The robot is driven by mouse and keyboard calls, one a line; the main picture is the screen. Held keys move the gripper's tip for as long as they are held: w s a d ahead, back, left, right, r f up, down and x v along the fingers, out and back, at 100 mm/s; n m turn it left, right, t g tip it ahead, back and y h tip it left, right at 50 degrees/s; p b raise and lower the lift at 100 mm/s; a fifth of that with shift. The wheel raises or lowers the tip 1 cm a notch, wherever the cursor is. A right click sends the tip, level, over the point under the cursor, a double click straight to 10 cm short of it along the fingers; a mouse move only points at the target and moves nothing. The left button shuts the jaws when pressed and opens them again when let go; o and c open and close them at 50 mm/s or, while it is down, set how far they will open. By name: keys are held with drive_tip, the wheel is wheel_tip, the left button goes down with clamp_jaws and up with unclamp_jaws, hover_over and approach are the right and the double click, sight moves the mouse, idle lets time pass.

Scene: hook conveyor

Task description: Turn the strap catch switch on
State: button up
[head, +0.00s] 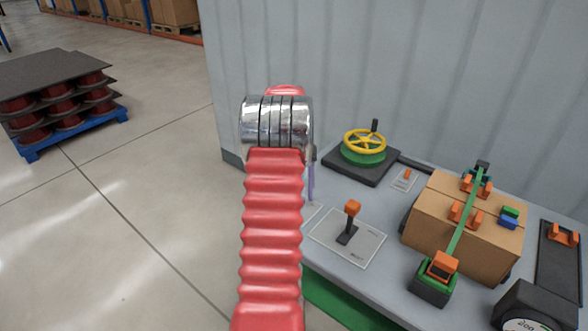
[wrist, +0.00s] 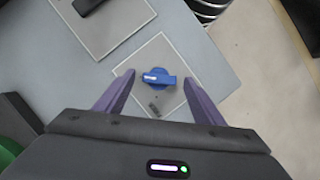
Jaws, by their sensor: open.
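A blue rotary switch (wrist: 158,79) with a bar-shaped handle sits on a square grey plate (wrist: 160,50) in the wrist view. A small label on the bar is too small to read. The bar lies roughly across the picture. My gripper (wrist: 159,77) is open, its two purple fingers on either side of the switch and apart from it. In the head view my red arm hides this switch, and only a bit of a purple finger shows beside it. A green strap (head: 462,222) runs over a cardboard box (head: 483,248) to an orange and green catch (head: 438,272).
An orange-topped lever (head: 350,216) stands on a plate right of my arm. A yellow handwheel (head: 365,142) is behind it. A dial gauge (head: 535,310) is at the front right. A grey wall backs the table.

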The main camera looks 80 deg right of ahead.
drive_tip(key=v, duration=1.2)
drive_tip(key=shift+d+r, duration=0.15)
drive_tip(key=shift+r, duration=0.2)
drive_tip(key=shift+w, duration=0.1)
